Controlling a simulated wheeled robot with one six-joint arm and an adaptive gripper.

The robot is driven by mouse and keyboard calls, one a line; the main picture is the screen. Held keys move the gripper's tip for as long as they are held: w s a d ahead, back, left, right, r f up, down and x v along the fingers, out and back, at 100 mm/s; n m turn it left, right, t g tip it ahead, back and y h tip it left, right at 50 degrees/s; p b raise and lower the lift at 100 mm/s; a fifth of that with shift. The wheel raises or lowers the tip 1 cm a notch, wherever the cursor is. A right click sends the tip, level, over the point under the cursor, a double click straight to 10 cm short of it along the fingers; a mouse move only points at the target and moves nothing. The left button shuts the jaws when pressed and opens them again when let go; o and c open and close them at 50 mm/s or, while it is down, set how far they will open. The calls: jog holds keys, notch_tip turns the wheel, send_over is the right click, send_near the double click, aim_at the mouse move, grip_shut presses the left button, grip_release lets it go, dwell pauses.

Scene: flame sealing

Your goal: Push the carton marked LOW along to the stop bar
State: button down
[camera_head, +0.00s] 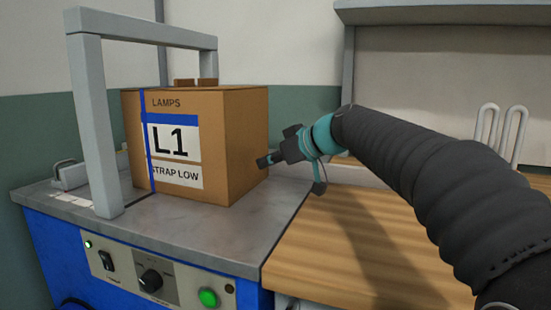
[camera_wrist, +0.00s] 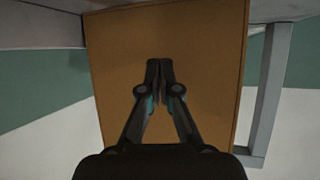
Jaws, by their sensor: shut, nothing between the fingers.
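The carton (camera_head: 230,140) is brown, with LAMPS, L1 and STRAP LOW printed on its front and a blue strap around its left part. It stands upright on the grey top of the blue strapping machine (camera_head: 240,227), just right of the arch. My gripper (camera_head: 264,162) is shut and empty, with its fingertips at the carton's right side. In the wrist view, the shut fingers (camera_wrist: 160,66) point at the plain brown carton face (camera_wrist: 205,50); I cannot tell whether they touch it.
A grey arch (camera_head: 95,120) stands over the machine at the left. A wooden bench top (camera_head: 340,235) adjoins the machine at the right, mostly clear beneath my arm. White bent rods (camera_head: 515,135) stand at the far right. A control panel (camera_head: 150,275) is on the machine's front.

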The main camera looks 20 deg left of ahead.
jog(key=shift+a, duration=0.1)
jog(key=shift+w+a+p, duration=0.15)
jog(key=shift+a+p, duration=0.3)
jog(key=shift+a, duration=1.35)
jog(key=shift+w+a+p, duration=0.2)
jog(key=shift+a+p, duration=0.3)
jog(key=shift+a, duration=1.25)
jog(key=shift+w+a+p, duration=0.15)
jog(key=shift+a+p, duration=0.3)
jog(key=shift+a, duration=1.35)
jog(key=shift+w+a, duration=0.2)
jog(key=shift+a, duration=1.2)
jog(key=shift+w+a, duration=0.15)
jog(key=shift+a, duration=1.2)
jog(key=d+b, duration=0.2)
jog(key=d, duration=0.1)
jog(key=shift+s+f, duration=0.15)
jog(key=shift+s+d+b, duration=0.1)
jog(key=shift+d+b, duration=0.95)
jog(key=shift+d, duration=0.5)
